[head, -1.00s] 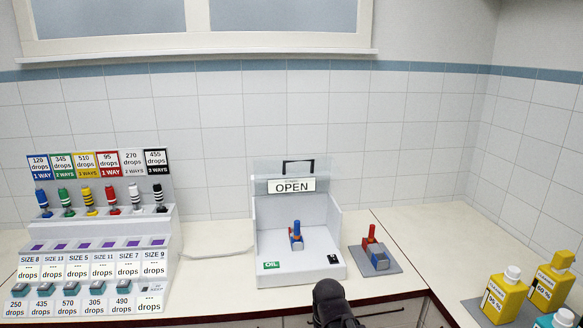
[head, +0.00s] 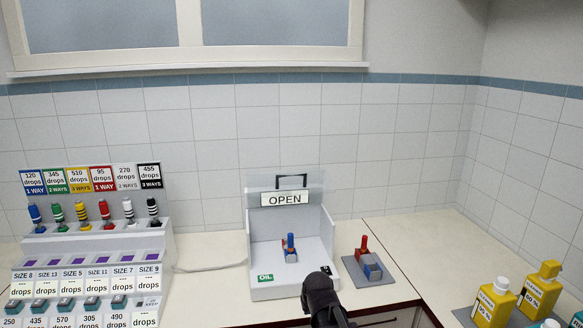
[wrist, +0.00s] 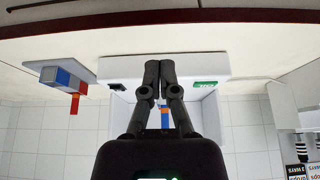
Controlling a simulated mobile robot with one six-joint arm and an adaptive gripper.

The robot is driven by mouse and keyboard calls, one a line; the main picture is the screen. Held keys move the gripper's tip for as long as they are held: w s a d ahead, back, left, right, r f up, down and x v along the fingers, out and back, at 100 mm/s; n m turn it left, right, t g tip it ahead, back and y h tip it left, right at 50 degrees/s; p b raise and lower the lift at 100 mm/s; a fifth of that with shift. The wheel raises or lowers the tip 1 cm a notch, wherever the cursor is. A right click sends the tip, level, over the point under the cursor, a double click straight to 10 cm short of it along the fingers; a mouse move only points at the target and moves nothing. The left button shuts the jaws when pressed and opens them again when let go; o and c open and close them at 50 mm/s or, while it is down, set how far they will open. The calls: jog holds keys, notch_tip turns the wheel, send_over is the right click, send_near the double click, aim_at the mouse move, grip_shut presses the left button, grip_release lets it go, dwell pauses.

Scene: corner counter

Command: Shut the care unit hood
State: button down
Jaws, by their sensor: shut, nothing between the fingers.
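The care unit (head: 262,290) is a white open-fronted box on the counter. Its clear hood (head: 318,186) stands raised at the back, with a dark handle (head: 291,179) on top and an "OPEN" sign (head: 285,198). A blue and red-orange handpiece (head: 291,250) stands inside on the floor of the box. My gripper (head: 318,280) is shut and empty, in front of the unit's front right corner. In the wrist view, which looks upside down, my closed fingers (wrist: 159,64) overlap the unit's front and partly hide the handpiece (wrist: 165,118).
A grey stand (head: 385,276) with a red and blue handpiece (head: 371,264) sits just right of the unit. A rack of coloured drop bottles (head: 160,240) stands at left. Yellow bottles (head: 494,302) stand at the lower right. A window ledge (head: 190,73) runs above.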

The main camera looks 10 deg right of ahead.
jog(key=w+r+t+p, duration=0.6)
jog(key=w+r+t, duration=0.2)
jog(key=w+r, duration=0.85)
jog(key=w+r+t+p, duration=0.2)
jog(key=w+r+t, duration=0.1)
jog(key=r, duration=0.5)
jog(key=w+r+t+p, duration=0.2)
jog(key=r+t+p, duration=0.1)
jog(key=r, duration=0.5)
jog(key=shift+w+r+t, duration=0.4)
jog(key=shift+t, duration=0.5)
jog(key=shift+w, duration=0.1)
notch_tip(320, 180, up, 3)
jog(key=p, duration=0.3)
send_over(292, 190)
jog(key=w, duration=0.2)
jog(key=shift+s+f, duration=0.2)
jog(key=shift+w+f+b, duration=0.1)
jog(key=shift+f+b, duration=0.1)
jog(key=shift+b, duration=0.25)
jog(key=shift+s+f+b, duration=0.45)
jog(key=shift+f+b, duration=0.4)
jog(key=shift+s+f+b, duration=0.4)
jog(key=shift+f+b, duration=0.4)
